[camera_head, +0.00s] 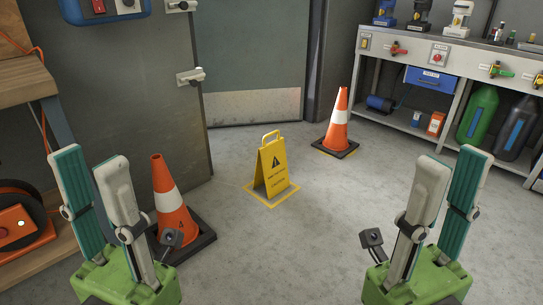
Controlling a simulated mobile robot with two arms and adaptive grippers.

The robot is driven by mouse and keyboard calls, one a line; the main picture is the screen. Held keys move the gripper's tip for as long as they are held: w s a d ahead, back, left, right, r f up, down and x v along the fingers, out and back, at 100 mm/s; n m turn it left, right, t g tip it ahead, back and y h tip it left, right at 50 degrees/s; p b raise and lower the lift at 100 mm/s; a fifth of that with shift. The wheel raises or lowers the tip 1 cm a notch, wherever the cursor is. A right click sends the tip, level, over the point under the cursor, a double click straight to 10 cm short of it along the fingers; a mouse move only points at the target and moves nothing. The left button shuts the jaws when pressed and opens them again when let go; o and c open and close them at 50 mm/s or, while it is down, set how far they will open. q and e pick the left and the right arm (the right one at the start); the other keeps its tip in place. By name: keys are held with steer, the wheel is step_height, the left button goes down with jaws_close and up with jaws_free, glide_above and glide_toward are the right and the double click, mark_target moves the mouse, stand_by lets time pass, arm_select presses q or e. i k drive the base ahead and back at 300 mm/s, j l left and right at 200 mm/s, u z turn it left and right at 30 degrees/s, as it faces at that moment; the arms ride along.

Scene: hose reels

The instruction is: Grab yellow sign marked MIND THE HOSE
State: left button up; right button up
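A yellow folding floor sign (274,168) with a black warning triangle and small dark lettering stands upright on the concrete floor in the middle of the view. It has a handle loop at its top, and a yellow outline surrounds its foot on the floor. My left gripper (90,160) is at the lower left, its two fingers apart with nothing between them. My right gripper (451,162) is at the lower right, its fingers also apart and empty. Both grippers are nearer to me than the sign and do not touch it.
An orange cone (169,200) stands left of the sign, partly behind my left gripper. Another cone (339,122) stands behind and right of it. A workbench (385,57) lines the right wall. A wooden bench (22,82) is at left. Floor before the sign is clear.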

mark_target(270, 170)
steer(key=i+l, duration=0.15)
steer(key=i, duration=0.25)
steer(key=i+l+u, duration=0.15)
steer(key=i, duration=0.25)
steer(key=i+l, duration=0.25)
steer(key=i, duration=0.15)
steer(key=j+u, duration=0.05)
